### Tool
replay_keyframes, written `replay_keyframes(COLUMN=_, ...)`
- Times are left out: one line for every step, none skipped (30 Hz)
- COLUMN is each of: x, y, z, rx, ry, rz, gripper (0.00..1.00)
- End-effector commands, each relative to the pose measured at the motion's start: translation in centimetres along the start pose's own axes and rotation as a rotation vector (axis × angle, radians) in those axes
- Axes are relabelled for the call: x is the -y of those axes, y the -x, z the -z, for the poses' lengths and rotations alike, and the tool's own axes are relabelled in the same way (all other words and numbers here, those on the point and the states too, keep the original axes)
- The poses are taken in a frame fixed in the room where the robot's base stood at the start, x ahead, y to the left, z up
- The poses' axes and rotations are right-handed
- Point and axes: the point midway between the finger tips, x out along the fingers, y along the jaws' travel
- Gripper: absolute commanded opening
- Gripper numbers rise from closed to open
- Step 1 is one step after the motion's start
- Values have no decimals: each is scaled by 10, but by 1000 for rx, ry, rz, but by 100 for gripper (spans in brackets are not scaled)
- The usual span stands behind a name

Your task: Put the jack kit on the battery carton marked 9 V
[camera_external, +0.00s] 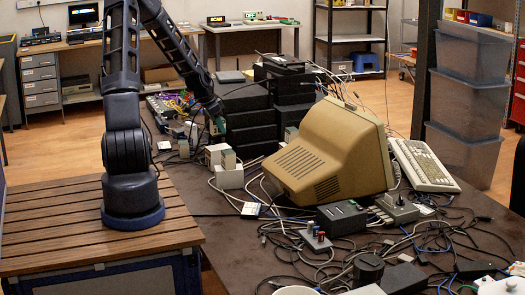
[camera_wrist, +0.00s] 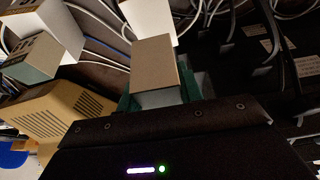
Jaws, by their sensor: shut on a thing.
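My gripper (camera_external: 217,127) hangs at the end of the arm, above the cluttered bench and left of the black stack. In the wrist view, its green fingertips (camera_wrist: 163,98) are shut on a small box with a brown face and pale grey end, which I take for the jack kit (camera_wrist: 154,62). Pale cartons (camera_external: 229,174) stand below and slightly right of my gripper in the external view. In the wrist view, a white and grey-green carton (camera_wrist: 32,66) is at the left and a white one (camera_wrist: 147,16) lies beyond the held box. I cannot read a 9 V mark.
A beige monitor (camera_external: 330,155) stands right of the cartons. Stacked black devices (camera_external: 245,110) stand close behind and right of my gripper. Loose cables cover much of the bench (camera_external: 200,200). A black box (camera_external: 341,218) and a keyboard (camera_external: 423,165) lie farther right.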

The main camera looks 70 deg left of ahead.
Motion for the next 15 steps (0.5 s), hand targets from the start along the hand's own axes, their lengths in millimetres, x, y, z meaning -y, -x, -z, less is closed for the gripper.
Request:
replay_keyframes(x=0, y=-6, z=-2, rx=0, ry=1, rz=-1, gripper=11)
replay_keyframes(x=0, y=-8, z=-3, rx=0, ry=1, rz=0, gripper=11)
replay_keyframes(x=0, y=-10, z=-4, rx=0, ry=1, rz=0, gripper=11)
replay_keyframes(x=0, y=-11, z=-5, rx=0, ry=1, rz=1, gripper=11)
replay_keyframes(x=0, y=-12, z=-5, rx=0, ry=1, rz=1, gripper=11)
replay_keyframes(x=0, y=-13, z=-6, rx=0, ry=1, rz=0, gripper=11)
replay_keyframes(x=0, y=-15, z=-6, rx=0, ry=1, rz=0, gripper=11)
replay_keyframes(x=0, y=-17, z=-7, rx=0, ry=1, rz=-1, gripper=11)
replay_keyframes(x=0, y=-21, z=-8, rx=0, ry=0, rz=-1, gripper=11)
replay_keyframes(x=-1, y=-24, z=-10, rx=0, ry=1, rz=-2, gripper=11)
replay_keyframes(x=0, y=-28, z=-11, rx=1, ry=1, rz=-2, gripper=11)
replay_keyframes(x=0, y=-33, z=-14, rx=1, ry=1, rz=-2, gripper=11)
replay_keyframes(x=0, y=-36, z=-15, rx=1, ry=1, rz=-2, gripper=11)
replay_keyframes(x=0, y=-40, z=-16, rx=1, ry=1, rz=-2, gripper=11)
replay_keyframes(x=0, y=-44, z=-18, rx=0, ry=1, rz=-2, gripper=11)
